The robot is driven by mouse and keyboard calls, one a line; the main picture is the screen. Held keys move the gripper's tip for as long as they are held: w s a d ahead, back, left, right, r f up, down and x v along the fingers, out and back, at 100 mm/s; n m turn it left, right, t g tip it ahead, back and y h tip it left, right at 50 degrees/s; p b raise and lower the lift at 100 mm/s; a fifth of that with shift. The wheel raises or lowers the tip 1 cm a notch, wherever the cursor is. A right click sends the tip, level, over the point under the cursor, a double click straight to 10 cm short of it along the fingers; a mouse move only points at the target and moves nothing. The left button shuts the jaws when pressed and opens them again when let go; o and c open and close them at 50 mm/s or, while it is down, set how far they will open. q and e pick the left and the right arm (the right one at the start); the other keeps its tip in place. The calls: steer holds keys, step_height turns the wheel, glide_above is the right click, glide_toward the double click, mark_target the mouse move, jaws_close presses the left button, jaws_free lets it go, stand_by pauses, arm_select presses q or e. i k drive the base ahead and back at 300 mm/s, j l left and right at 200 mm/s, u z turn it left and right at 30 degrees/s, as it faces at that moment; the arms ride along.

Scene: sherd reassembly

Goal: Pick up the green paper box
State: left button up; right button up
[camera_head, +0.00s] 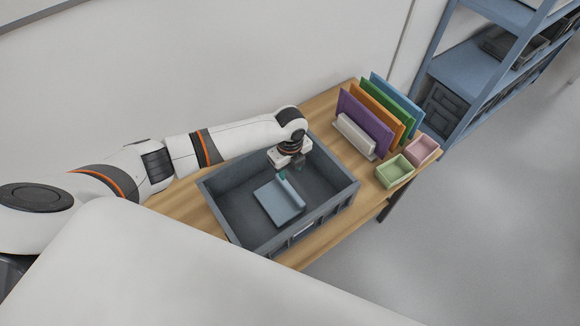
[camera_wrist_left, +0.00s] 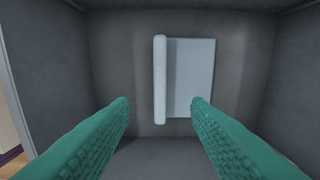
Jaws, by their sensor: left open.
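The green paper box (camera_head: 395,171) is a small, open-topped, pale green box on the right part of the wooden table. It stands beside a similar pink box (camera_head: 421,149) and outside the grey crate. My left gripper (camera_head: 287,173) points down into the crate, to the left of the green box and well apart from it. In the left wrist view its two teal fingers (camera_wrist_left: 160,104) are spread, with nothing held between them. The green box does not show in the left wrist view. My right gripper is in neither view.
The grey crate (camera_head: 229,226) has raised walls around my left gripper. A pale blue-grey piece with a rolled edge (camera_head: 279,202) lies on its floor, also in the left wrist view (camera_wrist_left: 192,78). Upright purple, orange, green and blue panels (camera_head: 366,123) stand behind the small boxes.

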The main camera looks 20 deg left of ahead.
mark_target(390, 173)
steer(key=k+l, duration=0.3)
steer(key=k, duration=0.15)
steer(key=k+l, duration=0.25)
steer(key=k, duration=0.25)
